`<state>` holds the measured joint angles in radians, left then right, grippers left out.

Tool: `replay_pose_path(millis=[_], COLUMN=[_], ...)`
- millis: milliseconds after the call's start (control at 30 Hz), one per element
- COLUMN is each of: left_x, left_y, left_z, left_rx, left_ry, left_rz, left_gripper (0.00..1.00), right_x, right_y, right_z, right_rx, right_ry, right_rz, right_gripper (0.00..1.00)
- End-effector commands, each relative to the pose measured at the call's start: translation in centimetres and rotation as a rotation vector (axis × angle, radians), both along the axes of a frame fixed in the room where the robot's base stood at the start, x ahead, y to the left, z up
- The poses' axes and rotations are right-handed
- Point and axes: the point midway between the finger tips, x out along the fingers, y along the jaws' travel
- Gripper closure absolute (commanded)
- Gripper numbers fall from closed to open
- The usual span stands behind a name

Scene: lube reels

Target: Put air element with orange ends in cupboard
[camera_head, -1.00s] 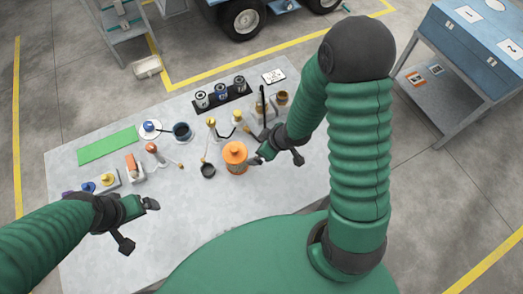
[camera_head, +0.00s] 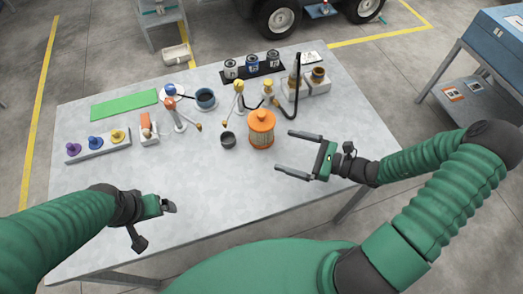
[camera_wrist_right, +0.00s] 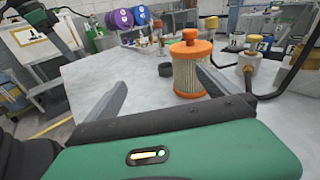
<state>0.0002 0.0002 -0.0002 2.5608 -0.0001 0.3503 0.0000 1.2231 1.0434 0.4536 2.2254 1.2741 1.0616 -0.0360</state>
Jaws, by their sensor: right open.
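The air element with orange ends (camera_head: 261,129) stands upright on the table. It has a pleated tan body and an orange cap with a knob. It also shows in the right wrist view (camera_wrist_right: 190,68), beyond and between my open fingers. My right gripper (camera_head: 283,152) is open and empty, just right of the element, with its fingers pointing toward it and apart from it. My left gripper (camera_head: 155,220) is over the front left of the table, away from the element; its jaw opening is not clear. Blue cabinets stand at the right (camera_head: 497,48), but I cannot tell whether one is the cupboard.
The table (camera_head: 215,190) is clear at its front. A small dark cup (camera_head: 227,140) stands left of the element. Oil cans with spouts (camera_head: 239,88) and a black hose (camera_head: 294,90) are behind it. A green mat (camera_head: 124,104) lies at the back left.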

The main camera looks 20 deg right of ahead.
Motion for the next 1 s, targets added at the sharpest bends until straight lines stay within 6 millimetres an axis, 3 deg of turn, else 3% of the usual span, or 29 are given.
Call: replay_pose_path(millis=[33,100,167,600,1000], left_x=[0.0,0.0,0.1,0.1,0.0], left_y=[0.0,0.0,0.0,0.0,0.0], left_z=[-1.2,-1.3,-1.2,-0.8,-0.7], left_rx=[0.0,0.0,0.0,0.0,0.0], left_ry=[-0.001,-0.001,-0.001,-0.002,-0.001], left_rz=[0.0,0.0,0.0,-0.001,0.0], left_gripper=[0.07,0.07,0.07,0.07,0.07], right_x=[1.1,2.0,2.6,10.1,14.7], right_y=[-1.9,-3.5,-3.7,3.0,6.4], right_z=[-0.8,-0.4,-0.1,0.0,-0.2], right_rx=[0.072,0.127,0.144,0.137,0.136], right_ry=[-0.013,-0.026,-0.03,-0.028,-0.027], right_rz=[-0.092,-0.166,-0.187,-0.182,-0.181], right_gripper=[0.0,0.0,0.0,0.0,0.0])
